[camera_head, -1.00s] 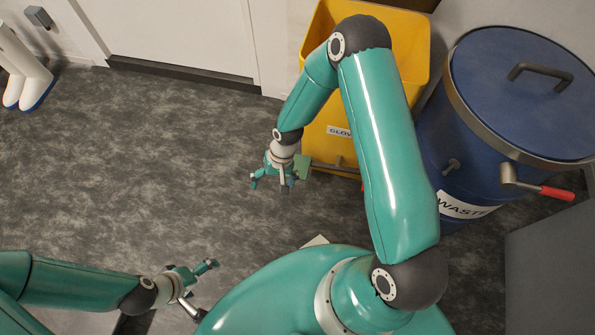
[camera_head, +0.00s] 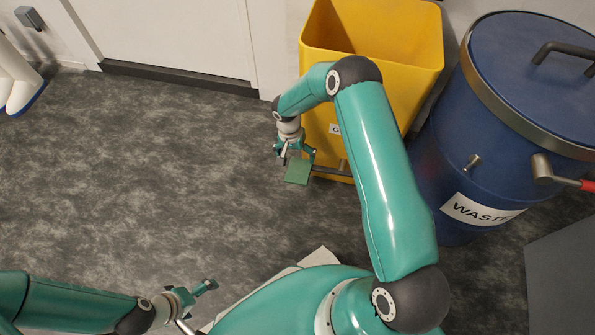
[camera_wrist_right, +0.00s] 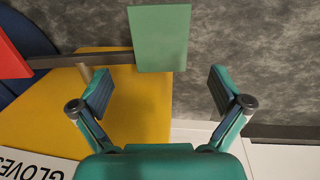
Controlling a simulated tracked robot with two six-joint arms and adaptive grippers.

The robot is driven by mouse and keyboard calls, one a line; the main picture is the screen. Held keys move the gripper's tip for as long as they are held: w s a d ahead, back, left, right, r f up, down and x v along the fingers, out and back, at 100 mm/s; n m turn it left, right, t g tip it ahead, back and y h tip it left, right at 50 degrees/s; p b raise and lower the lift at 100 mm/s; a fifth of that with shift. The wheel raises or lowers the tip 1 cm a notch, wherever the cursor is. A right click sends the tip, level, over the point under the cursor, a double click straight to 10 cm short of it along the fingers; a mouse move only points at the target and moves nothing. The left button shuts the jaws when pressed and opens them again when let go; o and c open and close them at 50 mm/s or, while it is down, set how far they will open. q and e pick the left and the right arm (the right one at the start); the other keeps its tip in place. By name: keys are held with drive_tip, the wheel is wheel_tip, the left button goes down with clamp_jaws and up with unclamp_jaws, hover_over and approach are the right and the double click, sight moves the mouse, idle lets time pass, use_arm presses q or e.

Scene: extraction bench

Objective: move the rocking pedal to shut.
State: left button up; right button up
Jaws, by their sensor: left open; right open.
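The rocking pedal shows as a green plate (camera_head: 298,172) on a grey bar (camera_head: 328,173) low at the front of the yellow bin (camera_head: 390,85). In the right wrist view, the green plate (camera_wrist_right: 160,38) sits at one bar end and a red plate (camera_wrist_right: 8,52) at the other. My right gripper (camera_head: 296,150) is open and empty, close to the green plate on its bin side. In the wrist view its fingers (camera_wrist_right: 158,92) are spread either side of the plate's line, apart from it. My left gripper (camera_head: 202,298) is open and empty at the bottom left.
A blue waste drum (camera_head: 450,165) with a side handle stands right of the bin. A grey box (camera_head: 565,265) is at the lower right. A white door (camera_head: 165,35) is behind. The grey floor (camera_head: 150,170) to the left is clear.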

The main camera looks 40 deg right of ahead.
drive_tip(key=f, duration=0.2)
drive_tip(key=f+b, duration=0.1)
drive_tip(key=f, duration=0.2)
drive_tip(key=f+b, duration=0.1)
drive_tip(key=f, duration=0.1)
drive_tip(key=shift+s+d+f, duration=0.2)
drive_tip(key=shift+s+d, duration=0.05)
drive_tip(key=shift+s, duration=0.05)
drive_tip(key=shift+c, duration=0.3)
